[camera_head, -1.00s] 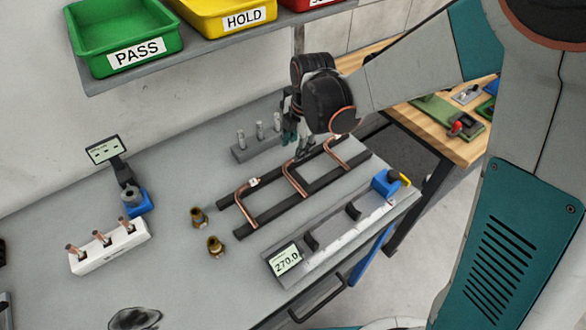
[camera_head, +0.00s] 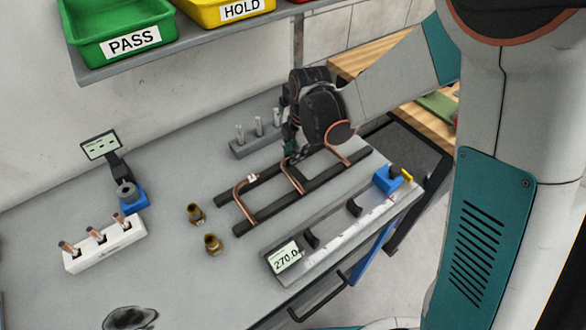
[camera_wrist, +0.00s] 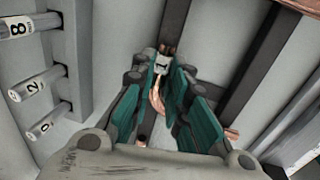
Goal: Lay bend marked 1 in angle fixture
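Three bent copper tubes lie across a black two-rail rack: a left bend (camera_head: 240,199) with a white tag, a middle bend (camera_head: 292,179) and a right bend (camera_head: 357,157). My gripper (camera_head: 289,156) is low over the far end of the middle bend. In the wrist view my gripper's teal fingers (camera_wrist: 165,78) stand apart, with a copper tube (camera_wrist: 156,98) and a white tag (camera_wrist: 162,62) showing between them. The tag's number is not legible. A long grey fixture (camera_head: 335,236) with a 270.0 display lies in front of the rack; whether it is the angle fixture is unclear.
A grey block with upright pins (camera_head: 257,140) stands close behind the rack. Two brass fittings (camera_head: 213,243), a white holder (camera_head: 104,246) with copper pieces and a blue device (camera_head: 131,196) with a display are at left. A shelf with bins (camera_head: 122,32) hangs above.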

